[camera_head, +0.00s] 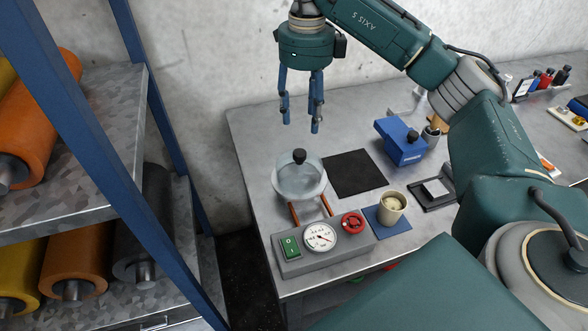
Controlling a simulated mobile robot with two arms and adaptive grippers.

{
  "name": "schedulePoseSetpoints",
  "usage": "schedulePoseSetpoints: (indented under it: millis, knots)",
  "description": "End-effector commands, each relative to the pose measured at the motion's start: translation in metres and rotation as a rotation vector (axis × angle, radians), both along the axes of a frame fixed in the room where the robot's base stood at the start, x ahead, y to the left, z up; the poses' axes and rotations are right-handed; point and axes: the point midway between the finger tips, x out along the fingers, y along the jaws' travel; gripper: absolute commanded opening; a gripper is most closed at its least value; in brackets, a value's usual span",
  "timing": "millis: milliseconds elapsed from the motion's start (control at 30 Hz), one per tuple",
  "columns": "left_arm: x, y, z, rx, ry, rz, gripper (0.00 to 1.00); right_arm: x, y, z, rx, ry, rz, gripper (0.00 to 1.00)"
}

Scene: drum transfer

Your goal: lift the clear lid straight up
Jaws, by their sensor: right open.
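The clear lid (287,168) is a see-through dome with a black knob (299,156) on top. It sits on a round vessel (300,195) on the grey table, behind the control box. My right gripper (301,126) has blue fingers that point down. It is open and empty, above and slightly behind the knob in the picture, apart from it. My left gripper is not in view.
A control box (291,267) with a gauge and red valve wheel stands in front of the vessel. A black mat (354,173), blue box (402,146) and beige cup (391,210) are to the right. A shelf with rolls (147,122) stands left.

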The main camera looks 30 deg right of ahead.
Motion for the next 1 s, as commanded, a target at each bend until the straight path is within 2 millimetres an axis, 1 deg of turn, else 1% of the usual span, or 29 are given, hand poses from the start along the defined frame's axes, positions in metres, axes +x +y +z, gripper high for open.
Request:
schedulePoseSetpoints:
  millis: [33,133,200,333,400,500,667,833,900,1000]
  knots:
    - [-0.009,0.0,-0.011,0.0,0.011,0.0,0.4,0.0,0.0,-0.01,0.0,0.0,-0.001,0.47]
    - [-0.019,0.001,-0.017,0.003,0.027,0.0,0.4,0.0,0.0,-0.019,-0.001,0.002,0.0,0.47]
    - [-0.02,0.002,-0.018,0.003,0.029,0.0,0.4,0.0,0.0,-0.026,0.001,0.003,0.0,0.47]
    - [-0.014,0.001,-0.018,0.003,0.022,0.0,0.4,-0.001,0.0,-0.047,0.0,0.004,0.001,0.47]
    - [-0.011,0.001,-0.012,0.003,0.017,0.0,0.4,-0.001,0.0,-0.054,-0.001,0.004,0.0,0.47]
    - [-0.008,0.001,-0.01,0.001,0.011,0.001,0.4,-0.001,0.0,-0.065,0.0,0.002,0.0,0.47]
    - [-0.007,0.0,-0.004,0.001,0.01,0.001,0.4,-0.002,0.001,-0.076,-0.002,0.003,0.0,0.47]
    - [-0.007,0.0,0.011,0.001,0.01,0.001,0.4,-0.009,0.006,-0.1,-0.001,0.005,0.002,0.47]
    - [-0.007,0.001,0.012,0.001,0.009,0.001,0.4,-0.007,0.006,-0.111,-0.001,0.004,0.0,0.47]
    - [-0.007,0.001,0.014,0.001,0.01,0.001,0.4,-0.007,0.006,-0.12,0.0,0.002,0.0,0.47]
